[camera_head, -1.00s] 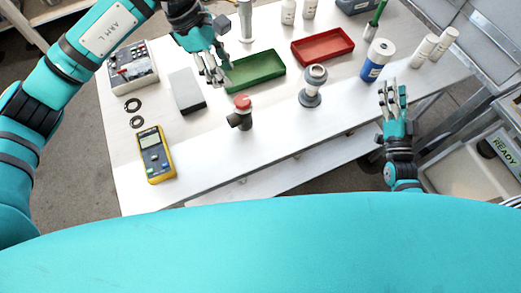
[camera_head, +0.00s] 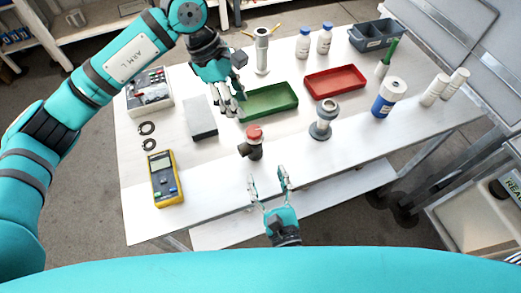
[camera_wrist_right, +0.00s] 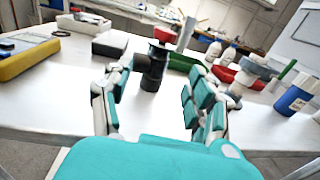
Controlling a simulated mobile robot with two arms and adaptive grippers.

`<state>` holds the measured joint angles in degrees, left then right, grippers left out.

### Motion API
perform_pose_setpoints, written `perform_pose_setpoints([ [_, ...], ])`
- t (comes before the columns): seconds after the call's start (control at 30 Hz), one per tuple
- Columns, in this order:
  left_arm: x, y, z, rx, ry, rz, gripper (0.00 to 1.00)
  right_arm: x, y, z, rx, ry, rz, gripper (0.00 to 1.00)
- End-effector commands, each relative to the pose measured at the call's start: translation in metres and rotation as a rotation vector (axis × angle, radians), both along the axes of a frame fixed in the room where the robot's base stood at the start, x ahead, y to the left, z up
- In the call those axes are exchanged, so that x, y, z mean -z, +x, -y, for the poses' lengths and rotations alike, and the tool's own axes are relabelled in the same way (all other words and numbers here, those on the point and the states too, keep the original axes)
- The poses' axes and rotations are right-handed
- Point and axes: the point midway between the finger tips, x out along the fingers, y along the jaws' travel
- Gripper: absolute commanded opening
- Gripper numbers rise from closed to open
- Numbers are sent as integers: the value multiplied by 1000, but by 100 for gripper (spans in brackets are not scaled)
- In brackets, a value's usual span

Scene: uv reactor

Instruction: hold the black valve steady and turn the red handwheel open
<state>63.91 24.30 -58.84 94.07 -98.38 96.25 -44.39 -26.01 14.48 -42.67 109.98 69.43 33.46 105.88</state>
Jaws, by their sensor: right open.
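The black valve (camera_head: 255,152) stands upright on the white table with the red handwheel (camera_head: 253,132) on top. In the right wrist view the black valve (camera_wrist_right: 153,70) and red handwheel (camera_wrist_right: 165,35) appear ahead, beyond the fingers. My right gripper (camera_head: 268,174) is open and empty, on the near side of the valve, with its fingers pointing toward it and apart from it. My left gripper (camera_head: 238,107) hangs over the near-left side of the green tray, behind and left of the handwheel, and touches neither part. Its finger gap is hard to see.
A grey round fitting (camera_head: 323,120) stands right of the valve. The green tray (camera_head: 275,100) and red tray (camera_head: 335,82) lie behind. A yellow meter (camera_head: 163,180), a grey block (camera_head: 200,118) and black rings (camera_head: 148,137) lie left. The table's front edge is close to my right gripper.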

Motion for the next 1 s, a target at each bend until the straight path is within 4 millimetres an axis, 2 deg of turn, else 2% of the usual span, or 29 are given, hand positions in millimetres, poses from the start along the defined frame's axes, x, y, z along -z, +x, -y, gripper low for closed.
perform_pose_setpoints([
  [0.6,0,0,0,0,0,0,38,-1,118,-25,3,-6,6,59],
  [0.8,0,0,0,0,0,0,38,-1,146,-32,2,-7,6,59],
  [1.0,0,0,0,0,0,0,38,-1,159,-34,2,-6,4,59],
])
